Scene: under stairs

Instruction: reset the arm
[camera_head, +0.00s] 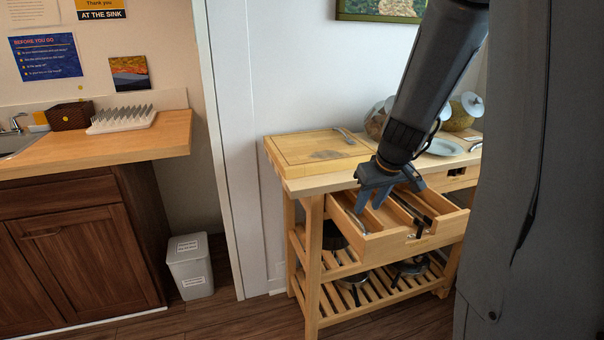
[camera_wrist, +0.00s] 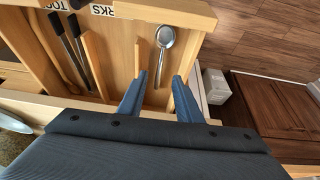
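My gripper (camera_head: 370,200) is above the left part of an open drawer (camera_head: 398,242) in the wooden kitchen cart. In the wrist view, my gripper (camera_wrist: 160,95) has its two blue fingers apart with nothing between the tips. A metal spoon (camera_wrist: 165,38) lies in the drawer compartment past the fingertips, apart from them. My arm (camera_head: 436,75) reaches down from the upper right of the head view.
The cart top holds a cutting board (camera_head: 318,150), a fork (camera_head: 346,136) and a plate (camera_head: 444,147). Pans (camera_head: 353,280) sit on its lower shelf. A white bin (camera_head: 189,265) stands by the brown cabinet (camera_head: 78,250). Tongs (camera_wrist: 62,40) lie in another drawer compartment.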

